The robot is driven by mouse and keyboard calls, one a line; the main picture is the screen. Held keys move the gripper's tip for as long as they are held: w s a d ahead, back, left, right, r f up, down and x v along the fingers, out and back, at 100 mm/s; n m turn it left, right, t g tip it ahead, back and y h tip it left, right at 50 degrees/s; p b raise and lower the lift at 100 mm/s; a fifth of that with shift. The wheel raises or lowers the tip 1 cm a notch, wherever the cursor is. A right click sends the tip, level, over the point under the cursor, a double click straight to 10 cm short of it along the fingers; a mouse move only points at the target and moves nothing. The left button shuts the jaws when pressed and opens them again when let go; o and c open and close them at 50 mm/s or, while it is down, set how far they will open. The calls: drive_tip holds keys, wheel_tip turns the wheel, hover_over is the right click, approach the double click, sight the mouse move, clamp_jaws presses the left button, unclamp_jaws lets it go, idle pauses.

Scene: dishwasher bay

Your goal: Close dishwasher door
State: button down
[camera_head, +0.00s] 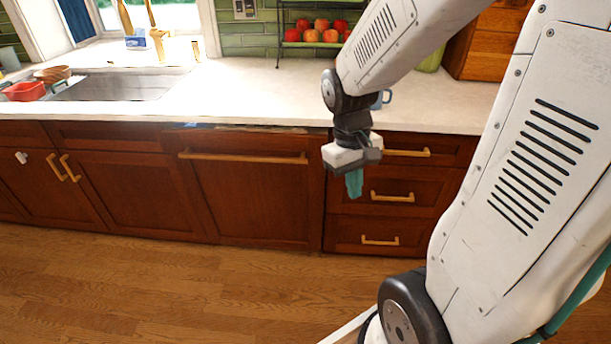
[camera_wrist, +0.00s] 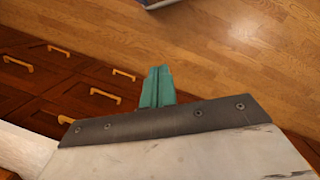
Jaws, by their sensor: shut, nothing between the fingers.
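The dishwasher door (camera_head: 255,205) is a dark red-brown wooden panel with a long horizontal handle (camera_head: 243,157), below the counter left of centre in the head view. It stands upright, about in line with the neighbouring fronts. A thin uneven strip shows along its top edge under the counter; I cannot tell whether it is fully flush. My gripper (camera_head: 354,183) points down in front of the drawers, just right of the door and apart from its handle. Its teal fingers (camera_wrist: 157,88) are together and empty in the wrist view.
A stack of drawers (camera_head: 345,240) stands right of the door, with closed fronts and protruding handles. Sink cabinets (camera_head: 130,195) stand left. The counter (camera_head: 240,90) holds a sink (camera_head: 120,86) and a rack of red fruit (camera_head: 320,32). The wooden floor (camera_head: 180,290) in front is clear.

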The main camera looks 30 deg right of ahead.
drive_tip(key=w+d+f+n+t, duration=0.1)
drive_tip(key=w+d+f, duration=0.2)
drive_tip(key=f, duration=0.3)
drive_tip(key=w+d+f+n, duration=0.2)
drive_tip(key=w+d+f, duration=0.2)
drive_tip(key=f, duration=0.3)
drive_tip(key=w+d+f+n+t, duration=0.1)
drive_tip(key=w+d+f, duration=0.2)
drive_tip(key=f, duration=0.3)
drive_tip(key=n+t+y, duration=0.4)
drive_tip(key=n+t, duration=1.3)
drive_tip(key=t, duration=0.1)
approach(300, 170)
drive_tip(key=w+a, duration=0.3)
drive_tip(key=a, duration=0.1)
drive_tip(key=shift+w+d+r, duration=0.15)
drive_tip(key=shift+w+d, duration=0.7)
drive_tip(key=shift+d, duration=0.15)
drive_tip(key=shift+w+d, duration=0.35)
drive_tip(key=shift+w, duration=0.15)
